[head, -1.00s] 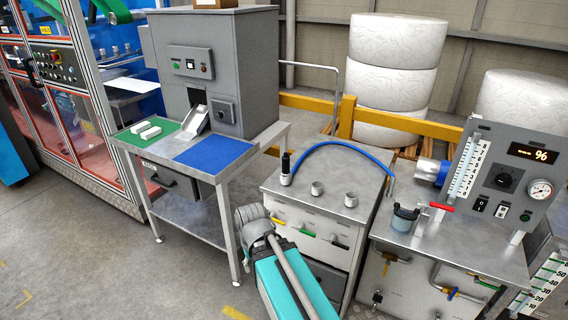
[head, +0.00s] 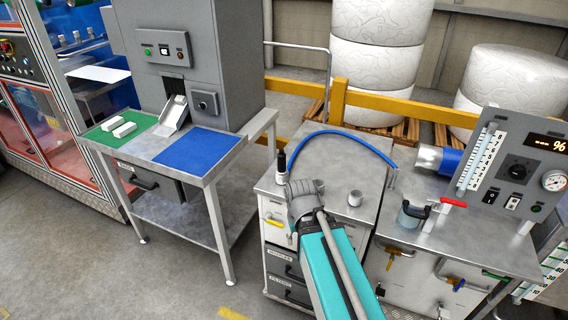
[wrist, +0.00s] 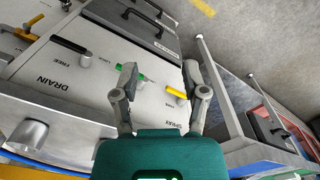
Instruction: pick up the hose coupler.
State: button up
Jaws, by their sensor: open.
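The hose coupler appears to be the dark upright end piece (head: 281,166) at the left end of a blue hose (head: 345,136), standing on the metal top of the cabinet (head: 345,165) in the head view. I cannot make it out in the wrist view. My gripper (wrist: 160,82) is open and empty in the wrist view, its two fingers spread before the cabinet front. In the head view my arm hides the gripper and part of the cabinet top. The arm's wrist is close to the coupler, slightly right and in front of it.
A round metal fitting (head: 355,198) stands on the cabinet top. Handles with yellow (wrist: 177,93), green (wrist: 128,74) and black (wrist: 71,46) grips stick out of the cabinet front. A gauge panel (head: 520,160) stands right; a table with a blue mat (head: 209,145) stands left.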

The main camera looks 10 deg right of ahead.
jog(key=shift+o, duration=0.3)
jog(key=shift+o, duration=1.5)
jog(key=shift+w+r, duration=0.15)
jog(key=shift+r, duration=0.05)
jog(key=n+p, duration=1.8)
jog(key=p, duration=0.3)
send_near(282, 151)
jog(key=shift+a, duration=0.1)
jog(key=shift+f, duration=0.1)
notch_tip(282, 151, down, 8)
jog(key=b, duration=0.8)
jog(key=shift+f, duration=0.25)
jog(key=shift+b, duration=0.3)
